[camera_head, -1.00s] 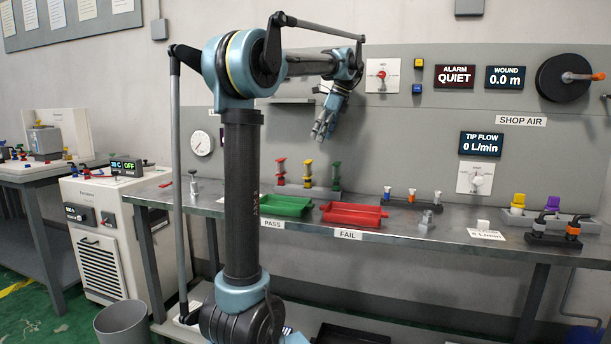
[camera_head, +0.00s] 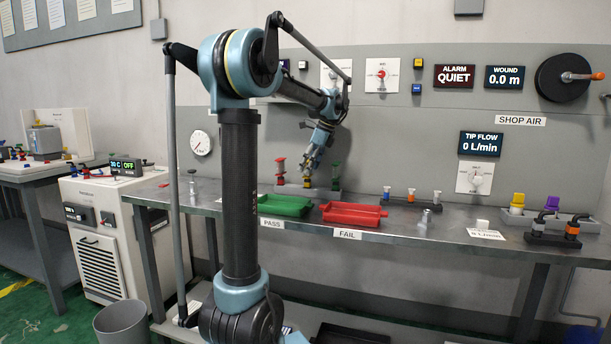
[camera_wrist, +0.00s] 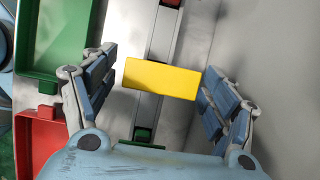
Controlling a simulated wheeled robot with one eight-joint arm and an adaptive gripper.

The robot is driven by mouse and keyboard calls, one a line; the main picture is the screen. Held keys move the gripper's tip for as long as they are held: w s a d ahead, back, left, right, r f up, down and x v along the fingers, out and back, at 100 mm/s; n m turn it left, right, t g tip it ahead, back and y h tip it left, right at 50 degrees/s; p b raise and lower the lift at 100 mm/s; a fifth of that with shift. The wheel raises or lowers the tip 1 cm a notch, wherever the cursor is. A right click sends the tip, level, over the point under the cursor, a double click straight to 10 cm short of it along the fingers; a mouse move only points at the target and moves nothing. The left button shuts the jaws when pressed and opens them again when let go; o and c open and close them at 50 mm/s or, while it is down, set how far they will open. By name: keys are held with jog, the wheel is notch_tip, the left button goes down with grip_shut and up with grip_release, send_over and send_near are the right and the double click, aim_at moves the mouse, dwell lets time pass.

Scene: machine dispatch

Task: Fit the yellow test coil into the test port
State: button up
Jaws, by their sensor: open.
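The yellow test coil (camera_wrist: 160,78) stands in a grey rack at the back of the bench, between a red coil (camera_head: 280,170) and a green coil (camera_head: 335,172). In the head view it is mostly hidden by my gripper (camera_head: 311,162). The gripper points down at the coil from above. In the wrist view my gripper (camera_wrist: 157,75) is open, with one finger on each side of the coil's yellow top. Gaps show between the fingers and the coil. I cannot tell for sure which fitting is the test port.
A green PASS tray (camera_head: 284,205) and a red FAIL tray (camera_head: 352,214) lie in front of the rack. A small metal fitting (camera_head: 425,221) stands on the bench to the right. Black fittings (camera_head: 553,232) stand farther right. The bench around the small fitting is mostly clear.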

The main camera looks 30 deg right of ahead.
jog(key=shift+x, duration=0.95)
jog(key=c, duration=1.1)
jog(key=shift+r, duration=0.1)
jog(key=shift+c, duration=0.2)
notch_tip(320, 180, up, 4)
jog(key=shift+s+a+f, duration=0.1)
jog(key=shift+f, duration=0.1)
jog(key=s+a, duration=1.1)
jog(key=a, duration=0.2)
jog(key=shift+s+a, duration=0.2)
jog(key=shift+a, duration=0.05)
jog(key=shift+r, duration=2.45)
